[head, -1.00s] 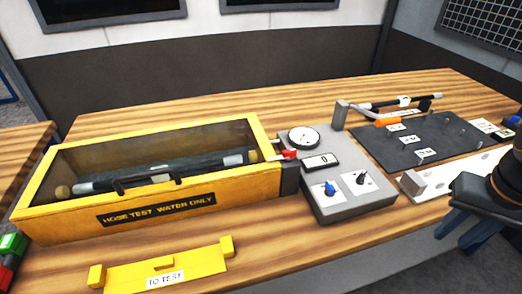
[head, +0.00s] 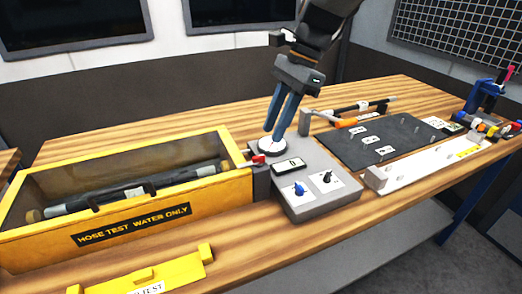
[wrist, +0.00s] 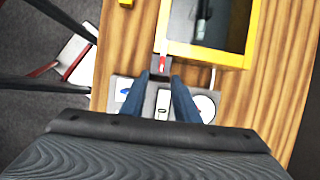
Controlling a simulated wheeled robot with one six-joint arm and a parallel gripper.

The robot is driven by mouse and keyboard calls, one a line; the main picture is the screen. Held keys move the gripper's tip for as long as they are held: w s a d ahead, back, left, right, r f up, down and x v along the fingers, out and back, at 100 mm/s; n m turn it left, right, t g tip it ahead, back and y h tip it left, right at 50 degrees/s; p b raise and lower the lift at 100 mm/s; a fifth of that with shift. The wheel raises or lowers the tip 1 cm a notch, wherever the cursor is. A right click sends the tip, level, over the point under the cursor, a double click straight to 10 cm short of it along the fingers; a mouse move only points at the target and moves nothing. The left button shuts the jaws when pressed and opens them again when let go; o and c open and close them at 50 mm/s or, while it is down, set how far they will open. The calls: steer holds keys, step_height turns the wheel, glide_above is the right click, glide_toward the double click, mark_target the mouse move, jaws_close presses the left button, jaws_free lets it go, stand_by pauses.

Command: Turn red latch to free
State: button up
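The small red latch (head: 258,159) sits at the right end of the yellow hose test box (head: 130,225), beside the grey control unit (head: 322,205). In the wrist view the red latch (wrist: 162,63) lies just beyond my fingertips, roughly between their lines. My gripper (head: 273,135) points down above the control unit, its tips overlapping the dial gauge in the head view. Its two blue fingers are apart with nothing between them, as the wrist view shows (wrist: 160,79). The gripper looks clear of the latch; its exact height is hard to tell.
The control unit carries a round gauge (wrist: 205,106), a display (head: 288,166), a blue knob (head: 299,189) and a black knob (head: 327,177). An orange-ended handle (head: 346,123) and a dark mat (head: 340,153) lie to the right. A yellow "to test" bracket (head: 150,274) lies in front.

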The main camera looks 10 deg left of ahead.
mark_target(259, 156)
steer(key=x, duration=0.2)
steer(key=p+x, duration=0.1)
steer(key=x, duration=0.4)
steer(key=shift+s+a+f+p, duration=0.15)
steer(key=shift+a+p, duration=0.25)
jaws_close()
